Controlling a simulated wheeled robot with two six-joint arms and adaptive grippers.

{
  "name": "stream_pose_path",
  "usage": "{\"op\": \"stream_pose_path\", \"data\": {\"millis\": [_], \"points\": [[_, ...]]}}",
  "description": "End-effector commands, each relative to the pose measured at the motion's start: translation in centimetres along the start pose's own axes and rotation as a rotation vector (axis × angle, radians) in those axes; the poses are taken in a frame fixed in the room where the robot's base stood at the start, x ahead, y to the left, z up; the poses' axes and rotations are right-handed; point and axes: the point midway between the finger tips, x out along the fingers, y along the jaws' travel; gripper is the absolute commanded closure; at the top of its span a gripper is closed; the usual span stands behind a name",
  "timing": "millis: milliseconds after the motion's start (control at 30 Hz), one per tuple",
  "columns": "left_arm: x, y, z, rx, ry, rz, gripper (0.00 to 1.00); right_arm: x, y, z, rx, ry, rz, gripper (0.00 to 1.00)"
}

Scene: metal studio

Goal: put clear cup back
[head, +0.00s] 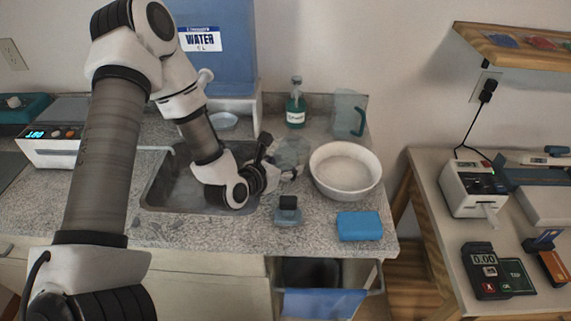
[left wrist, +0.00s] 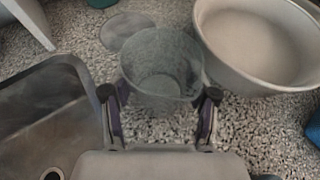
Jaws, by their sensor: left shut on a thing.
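The clear cup (head: 291,150) is see-through and stands upright between the fingers of my left gripper (head: 287,170), just right of the sink. In the left wrist view the cup (left wrist: 163,70) fills the space between the two fingertips (left wrist: 160,93), which are shut on it. I cannot tell if its base touches the counter. A flat grey round disc (left wrist: 126,29) lies on the counter just beyond the cup. My right gripper is not in view.
A white bowl (head: 345,187) stands close to the cup's right. A green bottle (head: 296,110) and a clear jug (head: 346,113) stand behind. The sink (head: 170,190) is left. A scrubber (head: 288,213) and blue sponge (head: 360,226) lie in front.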

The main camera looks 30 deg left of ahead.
Motion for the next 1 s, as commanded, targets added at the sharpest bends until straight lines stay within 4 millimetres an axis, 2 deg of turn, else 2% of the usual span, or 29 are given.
{"op": "stream_pose_path", "data": {"millis": [200, 233, 267, 300, 700, 867, 1000], "points": [[0.2, 0.0, -0.4, 0.000, 0.000, 0.000, 0.79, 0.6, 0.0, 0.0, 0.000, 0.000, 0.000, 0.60], [0.1, 0.0, -0.3, 0.000, 0.000, 0.000, 0.31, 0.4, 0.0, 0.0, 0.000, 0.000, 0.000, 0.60], [0.1, 0.0, -0.2, 0.000, 0.000, 0.000, 0.20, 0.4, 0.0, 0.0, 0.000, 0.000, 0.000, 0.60], [0.1, 0.0, -0.2, 0.000, 0.000, 0.000, 0.16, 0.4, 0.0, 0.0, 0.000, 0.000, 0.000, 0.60], [-0.3, 0.0, 0.1, -0.002, 0.001, 0.001, 0.16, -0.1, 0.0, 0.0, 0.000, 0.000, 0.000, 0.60], [-3.2, 0.0, 0.0, -0.009, 0.000, 0.000, 0.16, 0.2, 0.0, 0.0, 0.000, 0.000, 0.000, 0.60], [-6.9, 0.0, 0.8, -0.005, 0.004, 0.001, 0.16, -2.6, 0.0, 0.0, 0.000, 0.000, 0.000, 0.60]]}}
